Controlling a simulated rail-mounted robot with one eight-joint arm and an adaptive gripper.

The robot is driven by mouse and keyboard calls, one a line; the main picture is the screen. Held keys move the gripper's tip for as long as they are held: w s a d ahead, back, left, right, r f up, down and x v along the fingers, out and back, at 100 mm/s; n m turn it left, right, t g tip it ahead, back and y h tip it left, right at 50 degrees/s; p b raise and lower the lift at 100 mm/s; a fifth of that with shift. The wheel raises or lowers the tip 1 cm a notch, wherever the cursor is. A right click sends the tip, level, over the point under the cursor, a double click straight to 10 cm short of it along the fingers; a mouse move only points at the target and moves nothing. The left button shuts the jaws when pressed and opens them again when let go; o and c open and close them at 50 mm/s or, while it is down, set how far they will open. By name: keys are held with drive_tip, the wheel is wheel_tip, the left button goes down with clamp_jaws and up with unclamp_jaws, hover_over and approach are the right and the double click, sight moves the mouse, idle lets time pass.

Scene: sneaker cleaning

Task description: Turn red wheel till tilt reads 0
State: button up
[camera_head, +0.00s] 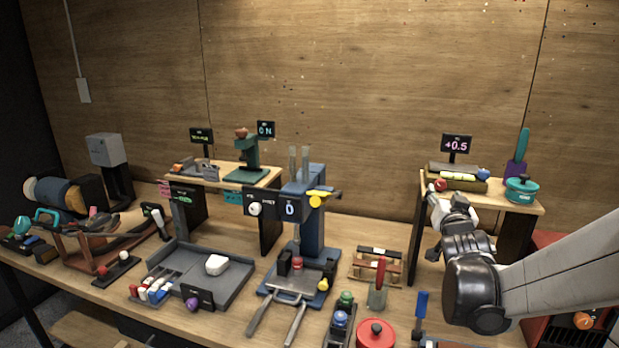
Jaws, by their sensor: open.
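The red wheel (440,185) is a small red knob at the left end of an olive levelling block (470,185) on the right raised wooden stand. A dark display (456,144) behind the block reads +0.5 in pink. My gripper (433,197) reaches in from the right with its fingertips just below and in front of the red wheel. It is open. I cannot tell whether a fingertip touches the wheel. A yellow-green strip, perhaps a level vial, lies along the block top.
A wooden rack (376,265) and a red-lidded pot (376,334) are on the table below. A press (310,210) stands to the left.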

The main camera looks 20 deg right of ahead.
sight(441, 186)
drive_tip(key=shift+x, duration=2.35)
